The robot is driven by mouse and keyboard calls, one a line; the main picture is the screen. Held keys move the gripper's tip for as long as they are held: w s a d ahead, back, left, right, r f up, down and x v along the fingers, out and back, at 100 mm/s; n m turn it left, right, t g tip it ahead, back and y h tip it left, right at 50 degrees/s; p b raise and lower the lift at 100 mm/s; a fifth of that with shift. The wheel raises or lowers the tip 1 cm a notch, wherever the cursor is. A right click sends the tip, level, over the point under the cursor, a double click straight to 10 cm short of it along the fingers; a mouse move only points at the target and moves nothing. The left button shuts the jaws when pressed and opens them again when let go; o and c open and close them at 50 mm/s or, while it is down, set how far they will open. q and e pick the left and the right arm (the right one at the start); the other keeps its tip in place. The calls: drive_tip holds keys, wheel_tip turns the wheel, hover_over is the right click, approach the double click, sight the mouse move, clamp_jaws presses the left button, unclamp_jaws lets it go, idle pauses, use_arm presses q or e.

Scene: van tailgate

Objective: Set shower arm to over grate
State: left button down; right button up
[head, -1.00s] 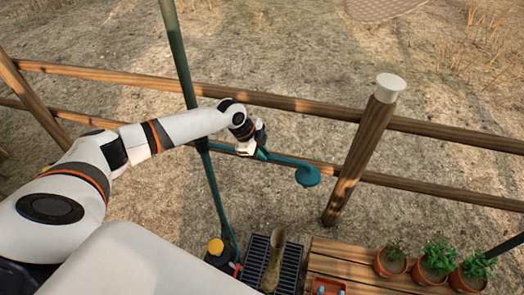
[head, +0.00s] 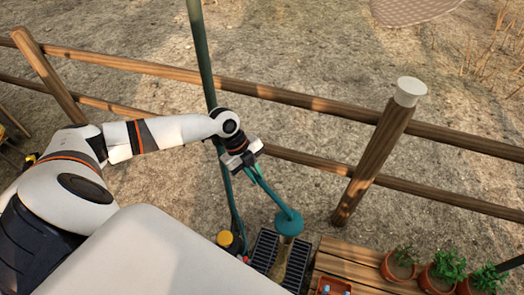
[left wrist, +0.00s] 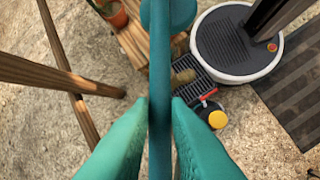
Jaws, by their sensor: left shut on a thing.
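The teal shower arm (head: 264,188) reaches out from the dark green pole (head: 205,70), with its round shower head (head: 289,222) at the free end. My left gripper (head: 252,173) is shut on the shower arm. In the left wrist view the arm's bar (left wrist: 160,70) runs between my teal fingertips (left wrist: 160,115). The black slatted grate (head: 265,250) lies on the ground below, and in the head view the shower head overlaps its far edge. The grate also shows in the left wrist view (left wrist: 200,84), partly hidden by the bar. My right gripper is out of view.
A brown upright object (head: 297,262), perhaps a boot, stands on the grate. A yellow-capped container (head: 225,239) is left of it. A wooden platform (head: 350,262) with potted plants (head: 447,265) is at right. A wooden fence (head: 300,100) runs behind.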

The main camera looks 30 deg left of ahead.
use_arm(q)
drive_tip(key=shift+s+a+m, duration=0.15)
drive_tip(key=shift+s+m, duration=0.15)
drive_tip(key=shift+s, duration=0.1)
drive_tip(key=c, duration=1.4)
unclamp_jaws()
drive_tip(key=shift+o, duration=0.2)
drive_tip(key=b+v, duration=0.2)
drive_tip(key=v, duration=1)
